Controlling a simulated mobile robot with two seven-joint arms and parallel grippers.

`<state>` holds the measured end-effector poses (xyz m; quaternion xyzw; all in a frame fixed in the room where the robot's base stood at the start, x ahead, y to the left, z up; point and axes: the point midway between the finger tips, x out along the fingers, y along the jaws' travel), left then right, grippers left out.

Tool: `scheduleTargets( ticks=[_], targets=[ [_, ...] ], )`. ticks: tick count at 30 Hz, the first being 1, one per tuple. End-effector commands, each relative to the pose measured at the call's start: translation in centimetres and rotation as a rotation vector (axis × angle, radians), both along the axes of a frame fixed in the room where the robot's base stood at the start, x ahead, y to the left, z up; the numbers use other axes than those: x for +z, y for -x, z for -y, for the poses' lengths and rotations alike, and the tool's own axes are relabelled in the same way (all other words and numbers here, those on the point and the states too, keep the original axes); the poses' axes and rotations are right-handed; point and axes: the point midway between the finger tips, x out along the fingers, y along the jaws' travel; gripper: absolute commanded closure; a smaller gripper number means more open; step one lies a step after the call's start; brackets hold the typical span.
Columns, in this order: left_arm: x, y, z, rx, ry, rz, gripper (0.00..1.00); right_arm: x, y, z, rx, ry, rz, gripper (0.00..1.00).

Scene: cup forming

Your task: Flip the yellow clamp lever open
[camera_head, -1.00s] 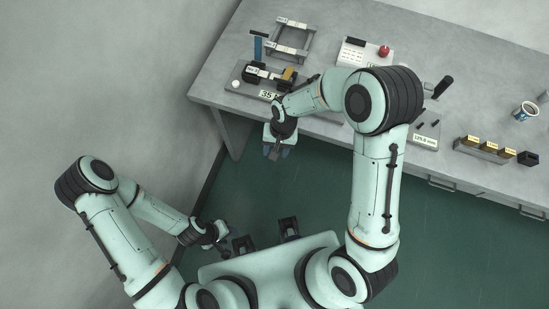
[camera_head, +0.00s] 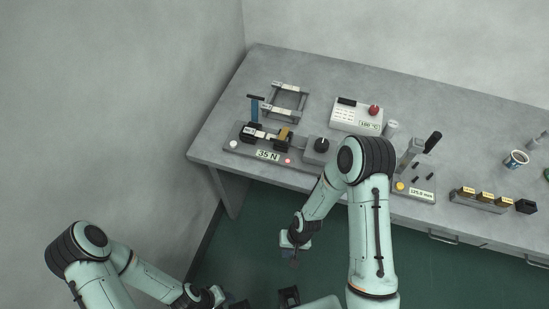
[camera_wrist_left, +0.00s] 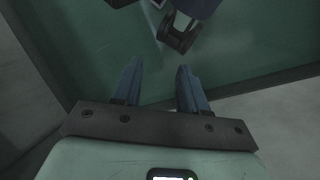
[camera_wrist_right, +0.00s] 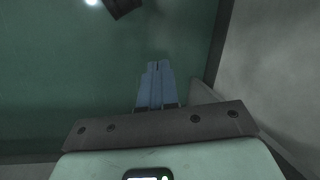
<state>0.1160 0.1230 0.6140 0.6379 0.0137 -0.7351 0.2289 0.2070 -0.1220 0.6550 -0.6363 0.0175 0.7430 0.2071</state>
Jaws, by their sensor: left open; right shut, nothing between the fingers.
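A fixture (camera_head: 222,146) labelled 35 N sits at the left front of the bench. A small yellow-gold part (camera_head: 284,134) stands upright on it and looks like the clamp lever; its exact pose is too small to tell. A blue upright post (camera_head: 254,110) with a black top stands to its left. My right gripper (camera_head: 293,260) is in front of the bench, over the green floor, apart from the fixture. In the right wrist view its fingers (camera_wrist_right: 158,66) are together and empty. My left gripper (camera_wrist_left: 158,68) is open and empty, over the floor, far from the bench.
A black-knobbed box (camera_head: 318,150) adjoins the fixture. A grey frame (camera_head: 287,103) and a white box with a red knob (camera_head: 357,117) stand behind. A black-handled press (camera_head: 412,150), a row of blocks (camera_head: 480,200) and a cup (camera_head: 516,159) are to the right.

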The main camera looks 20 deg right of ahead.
Motion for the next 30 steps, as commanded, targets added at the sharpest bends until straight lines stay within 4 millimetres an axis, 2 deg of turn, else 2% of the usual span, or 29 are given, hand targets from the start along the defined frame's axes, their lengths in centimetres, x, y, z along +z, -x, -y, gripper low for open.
scheduleTargets(
  ticks=[1, 3, 9, 12, 14, 17, 23, 27, 30],
  targets=[
    [0.0, 0.0, 0.0, 0.0, 0.0, 0.0, 0.57, -0.9, 1.6, 0.1, -0.006, -0.01, -0.009, 1.0],
    [0.0, 0.0, 0.0, 0.0, 0.0, 0.0, 0.57, -1.9, 3.2, 0.2, -0.012, -0.018, -0.005, 1.0],
    [-0.1, 0.0, 0.0, 0.0, 0.0, 0.0, 0.57, -3.7, 7.0, 0.2, -0.032, -0.027, 0.009, 1.0],
    [-0.5, 0.2, 0.0, 0.001, -0.001, 0.0, 0.57, -4.5, 7.7, 0.3, -0.058, -0.011, 0.034, 1.0],
    [-0.9, 0.3, -0.1, 0.003, -0.002, 0.002, 0.57, -5.1, 7.3, 0.4, -0.086, 0.012, 0.063, 1.0],
    [-1.9, 0.5, -0.1, 0.005, -0.004, 0.006, 0.57, -6.1, 5.6, 0.8, -0.156, 0.066, 0.128, 1.0],
    [-4.1, 0.5, -0.3, 0.013, -0.012, 0.022, 0.57, -6.9, -0.2, 1.5, -0.347, 0.17, 0.323, 1.0],
    [-5.9, 0.3, -0.5, 0.019, -0.018, 0.039, 0.57, -6.2, -5.0, 1.7, -0.514, 0.217, 0.51, 1.0],
    [-7.5, 0.1, -0.7, 0.024, -0.024, 0.053, 0.57, -4.4, -9.1, 1.4, -0.67, 0.224, 0.695, 1.0]
  ],
)
